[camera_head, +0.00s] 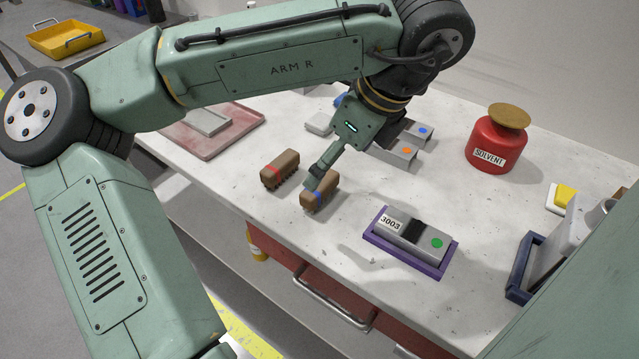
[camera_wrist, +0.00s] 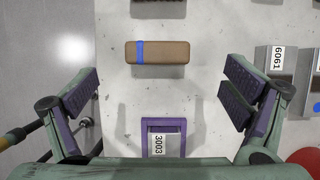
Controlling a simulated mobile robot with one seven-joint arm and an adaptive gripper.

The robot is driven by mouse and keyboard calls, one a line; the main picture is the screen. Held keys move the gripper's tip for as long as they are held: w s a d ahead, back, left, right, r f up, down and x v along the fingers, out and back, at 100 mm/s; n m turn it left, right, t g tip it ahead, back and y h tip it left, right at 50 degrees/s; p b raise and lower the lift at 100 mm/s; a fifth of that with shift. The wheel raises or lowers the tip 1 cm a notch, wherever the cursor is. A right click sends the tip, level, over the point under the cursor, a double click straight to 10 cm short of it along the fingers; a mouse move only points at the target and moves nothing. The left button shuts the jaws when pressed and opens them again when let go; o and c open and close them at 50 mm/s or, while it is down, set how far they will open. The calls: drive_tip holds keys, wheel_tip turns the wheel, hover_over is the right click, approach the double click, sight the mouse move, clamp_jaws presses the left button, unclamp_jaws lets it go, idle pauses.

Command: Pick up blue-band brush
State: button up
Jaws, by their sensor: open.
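The blue-band brush is a brown block with a blue band and dark bristles; it stands on the white bench in the head view (camera_head: 325,190). In the wrist view (camera_wrist: 168,53) it lies crosswise ahead, its blue band left of its middle. My gripper (camera_wrist: 161,80) is open, with purple-padded fingers wide apart and nothing between them. In the head view my gripper (camera_head: 316,180) is beside or just above the brush, a finger overlapping its top; contact cannot be told.
A red-band brush (camera_head: 281,168) stands just left of the blue-band one. A purple tray (camera_head: 386,253) holds a grey part marked 3003 at the front. Grey blocks (camera_head: 395,152) stand behind, and a red solvent can (camera_head: 496,140) at the back right.

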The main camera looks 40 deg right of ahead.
sight(320, 191)
drive_tip(key=p+x, duration=0.1)
drive_tip(key=x, duration=0.6)
drive_tip(key=shift+a+f, duration=0.15)
drive_tip(key=shift+f, duration=0.15)
drive_tip(key=c, duration=1.3)
